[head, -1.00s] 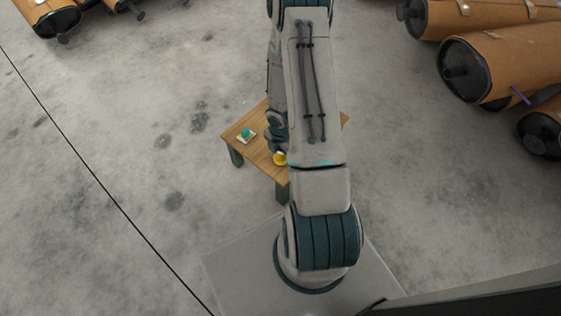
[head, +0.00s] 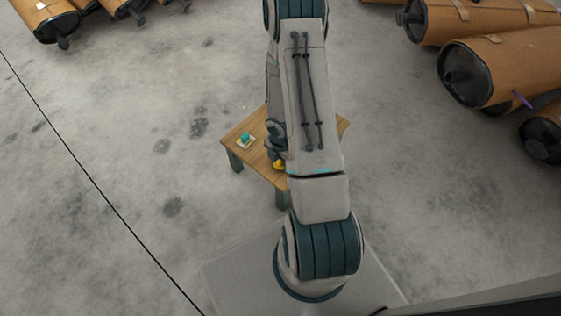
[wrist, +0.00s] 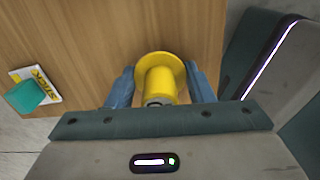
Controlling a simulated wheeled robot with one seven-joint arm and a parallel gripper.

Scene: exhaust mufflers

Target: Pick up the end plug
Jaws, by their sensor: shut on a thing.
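The end plug (wrist: 160,75) is a yellow flanged piece seen between my fingers in the wrist view. It also shows as a small yellow spot in the head view (head: 279,164), partly hidden by my arm. My gripper (wrist: 158,88) is shut on it, with one blue finger at each side. The plug is over the wooden table (head: 246,128); I cannot tell whether it still touches the top.
A teal piece (wrist: 25,96) sits on a white labelled card (wrist: 46,84) on the table's left part. Large brown-wrapped mufflers (head: 505,65) lie at the upper right, others (head: 55,18) at the upper left. Floor left of the table is clear.

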